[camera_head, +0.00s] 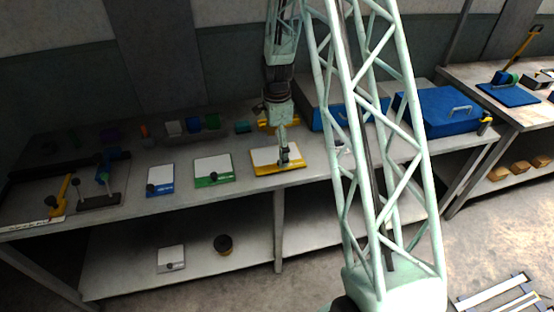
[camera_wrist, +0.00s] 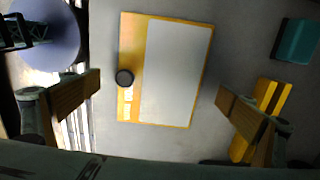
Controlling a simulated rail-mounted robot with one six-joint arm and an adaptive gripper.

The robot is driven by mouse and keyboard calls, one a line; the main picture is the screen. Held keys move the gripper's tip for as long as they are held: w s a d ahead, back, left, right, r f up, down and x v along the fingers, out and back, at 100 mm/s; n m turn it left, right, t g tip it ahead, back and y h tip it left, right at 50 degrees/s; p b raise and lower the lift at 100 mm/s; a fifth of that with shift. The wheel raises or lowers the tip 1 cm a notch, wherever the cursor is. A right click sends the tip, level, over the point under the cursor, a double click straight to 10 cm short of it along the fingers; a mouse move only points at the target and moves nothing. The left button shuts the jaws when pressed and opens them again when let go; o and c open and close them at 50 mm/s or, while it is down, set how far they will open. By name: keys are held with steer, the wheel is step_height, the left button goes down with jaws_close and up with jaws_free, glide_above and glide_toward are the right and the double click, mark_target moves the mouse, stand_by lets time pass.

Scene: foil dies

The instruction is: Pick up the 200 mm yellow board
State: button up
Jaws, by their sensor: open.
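The yellow board (camera_head: 264,157) lies flat near the front edge of the bench, with a pale panel and a dark round knob on its near side. In the wrist view the board (camera_wrist: 180,72) shows whole, with the knob (camera_wrist: 125,77) at its left edge. My gripper (camera_head: 284,146) is over the board in the head view and hides part of it. In the wrist view my gripper (camera_wrist: 160,98) is open and empty, with one finger on each side of the board and clear gaps to both. I cannot tell its exact height.
A green-edged board (camera_head: 213,182) and a blue-edged board (camera_head: 160,190) lie to the left. A teal block (camera_wrist: 297,40) and a yellow part (camera_wrist: 265,95) sit to the right in the wrist view. A blue box (camera_head: 440,110) stands at right.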

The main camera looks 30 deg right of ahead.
steer(key=shift+f, duration=0.9)
steer(key=c, duration=2.1)
steer(key=shift+s, duration=0.15)
steer(key=c, duration=1.1)
steer(key=shift+f, duration=0.1)
steer(key=shift+c, duration=0.5)
